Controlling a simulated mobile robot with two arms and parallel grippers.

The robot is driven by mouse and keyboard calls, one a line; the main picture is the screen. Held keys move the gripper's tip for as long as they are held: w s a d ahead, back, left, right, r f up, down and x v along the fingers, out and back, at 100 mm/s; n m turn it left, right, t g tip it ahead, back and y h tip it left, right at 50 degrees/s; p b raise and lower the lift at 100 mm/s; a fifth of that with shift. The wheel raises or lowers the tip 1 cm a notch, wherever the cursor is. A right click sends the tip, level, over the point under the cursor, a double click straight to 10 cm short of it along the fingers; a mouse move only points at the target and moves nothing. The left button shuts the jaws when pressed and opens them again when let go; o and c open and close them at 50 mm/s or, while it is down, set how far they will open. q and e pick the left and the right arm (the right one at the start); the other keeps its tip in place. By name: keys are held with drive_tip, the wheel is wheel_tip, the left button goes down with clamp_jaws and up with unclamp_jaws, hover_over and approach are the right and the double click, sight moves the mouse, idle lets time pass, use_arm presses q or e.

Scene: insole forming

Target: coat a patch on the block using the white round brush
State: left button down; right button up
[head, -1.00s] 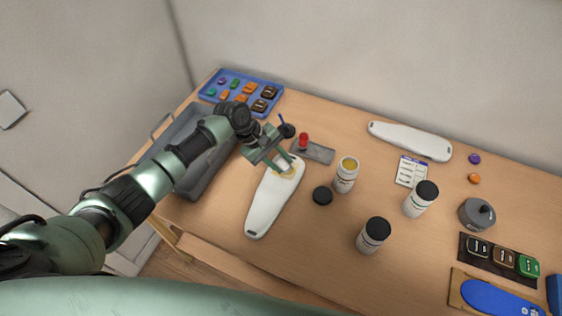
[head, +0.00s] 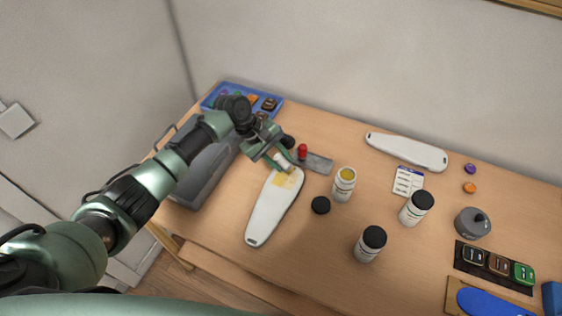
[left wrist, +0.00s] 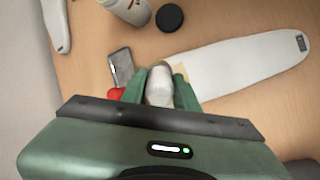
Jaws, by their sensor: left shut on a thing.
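The white block (head: 268,215) lies flat on the table, long and rounded, with a yellow patch (head: 288,180) at its far end. In the left wrist view the block (left wrist: 245,62) extends to the right. My left gripper (head: 282,162) is at the block's far end, beside the patch. It is shut on the white round brush (left wrist: 159,86), whose pale rounded body shows between the fingers. I cannot tell whether the brush touches the block. An uncapped white jar (head: 344,186) with yellow contents stands right of the block. My right gripper is not in view.
A black lid (head: 320,205) lies between block and jar. A grey holder with a red knob (head: 302,152) is close behind the gripper. Two black-capped jars (head: 416,208) (head: 369,245) stand to the right. A grey bin (head: 205,178) is at left; a second white block (head: 407,151) lies at the back.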

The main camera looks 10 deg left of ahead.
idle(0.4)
use_arm(q)
drive_tip(key=shift+s, duration=0.15)
drive_tip(key=shift+s+f, duration=0.15)
drive_tip(key=shift+s, duration=0.05)
drive_tip(key=shift+s+a+f+n+t, duration=0.15)
drive_tip(key=shift+s+n+t, duration=0.15)
drive_tip(key=shift+s+t, duration=0.6)
